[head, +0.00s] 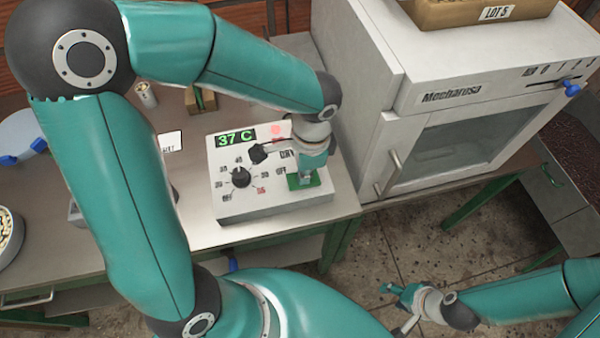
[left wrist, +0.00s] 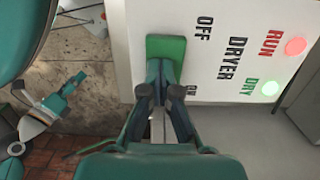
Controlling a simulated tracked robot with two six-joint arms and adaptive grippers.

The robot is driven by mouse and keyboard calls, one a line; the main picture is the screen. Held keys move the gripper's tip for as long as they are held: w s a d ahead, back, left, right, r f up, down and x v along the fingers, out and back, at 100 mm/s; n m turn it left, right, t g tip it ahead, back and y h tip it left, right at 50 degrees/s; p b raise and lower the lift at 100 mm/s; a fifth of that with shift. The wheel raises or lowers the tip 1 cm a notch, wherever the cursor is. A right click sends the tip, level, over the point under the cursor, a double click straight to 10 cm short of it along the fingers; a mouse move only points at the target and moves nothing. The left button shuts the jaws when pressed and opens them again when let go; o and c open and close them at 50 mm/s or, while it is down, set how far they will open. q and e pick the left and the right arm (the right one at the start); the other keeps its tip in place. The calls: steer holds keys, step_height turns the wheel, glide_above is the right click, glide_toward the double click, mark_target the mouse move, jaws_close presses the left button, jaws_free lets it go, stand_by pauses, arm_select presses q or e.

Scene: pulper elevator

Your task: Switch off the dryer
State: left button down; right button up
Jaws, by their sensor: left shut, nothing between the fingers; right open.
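The dryer control box (head: 240,205) stands on the metal bench, with a green 37 C display (head: 236,138) and a black dial (head: 241,177). Its green switch plate (head: 318,181) is at the right end; in the left wrist view the plate (left wrist: 165,46) lies beside the OFF and ON labels, and the lever is hidden. The red RUN lamp (left wrist: 295,46) and green DRY lamp (left wrist: 270,88) glow. My left gripper (head: 305,178) is shut and empty, its tips over the plate; I cannot tell whether they touch it. My right gripper (head: 402,306) is open over the floor.
A white Mecharosa oven (head: 420,120) stands right behind the box, bearing a LOT 5 tray (head: 460,14). A small card (head: 171,142) and a cup (head: 146,95) are on the bench. Bare floor (head: 370,245) lies in front of the oven.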

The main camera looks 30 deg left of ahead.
arm_select(q)
steer(key=shift+r, duration=0.15)
step_height(320, 180, up, 4)
steer(key=p, duration=0.4)
steer(key=shift+w+d+r, duration=0.1)
steer(key=shift+w+r, duration=0.05)
steer(key=shift+r, duration=0.05)
step_height(320, 180, up, 9)
steer(key=b, duration=0.1)
steer(key=shift+w+d, duration=0.35)
steer(key=shift+r, duration=0.1)
